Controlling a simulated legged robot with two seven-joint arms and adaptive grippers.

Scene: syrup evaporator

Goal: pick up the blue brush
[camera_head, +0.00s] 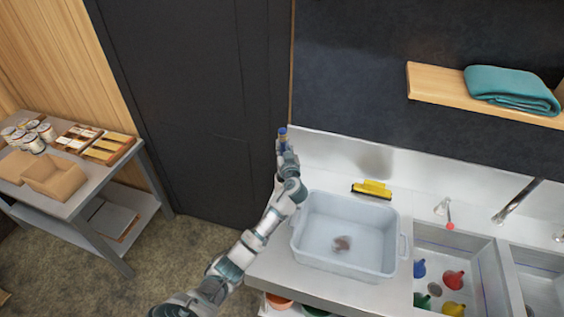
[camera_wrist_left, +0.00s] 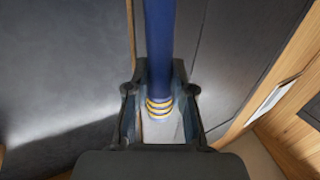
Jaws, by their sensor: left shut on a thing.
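The blue brush (camera_head: 282,132) shows as a small blue tip with a yellowish band at the end of my left arm, in front of the dark wall panel. In the left wrist view its blue shaft (camera_wrist_left: 160,45) with yellow rings runs between the fingers. My left gripper (camera_head: 285,146) is shut on it and holds it up, above the counter's back left corner. The gripper also shows in the left wrist view (camera_wrist_left: 160,103). The brush's far end is cut off by the wrist view's top edge. My right gripper is not in view.
A grey-white basin (camera_head: 318,205) stands on the metal counter (camera_head: 268,272), with a yellow-and-black brush (camera_head: 373,189) behind it. A sink at right holds several coloured things. A teal towel (camera_head: 510,86) lies on a wooden shelf (camera_head: 440,85). A side table (camera_head: 83,198) with cans and boxes stands at left.

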